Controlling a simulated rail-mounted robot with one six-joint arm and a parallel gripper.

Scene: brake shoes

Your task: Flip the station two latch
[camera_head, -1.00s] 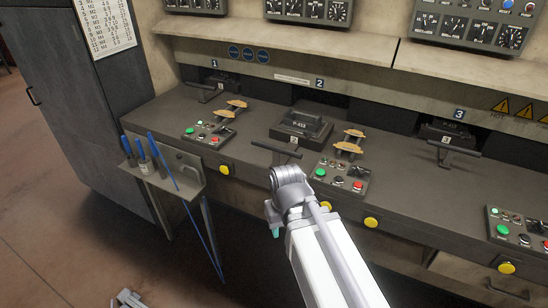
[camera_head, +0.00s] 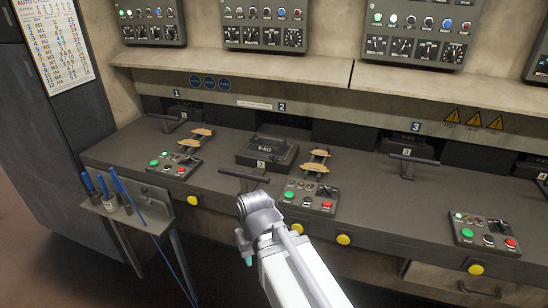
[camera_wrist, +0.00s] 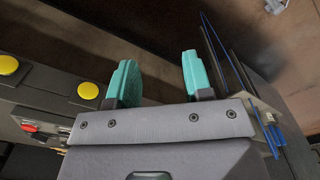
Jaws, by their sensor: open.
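The station two latch (camera_head: 244,176) is a dark T-shaped handle at the front of the bench, below the "2" label. It stands in front of a dark block (camera_head: 266,153) also marked 2. In the head view, my arm's end is just below and in front of this handle, with a teal tip (camera_head: 248,261) showing under it; the rest of the gripper is hidden. In the wrist view my gripper (camera_wrist: 160,80) has its two teal fingers wide apart with nothing between them. The latch does not show in the wrist view.
A button panel (camera_head: 309,197) is right of the latch, with yellow buttons (camera_head: 343,239) on the bench front. A tool holder (camera_head: 130,212) with blue-handled tools juts out at left. Similar handles stand at station one (camera_head: 168,124) and station three (camera_head: 413,161).

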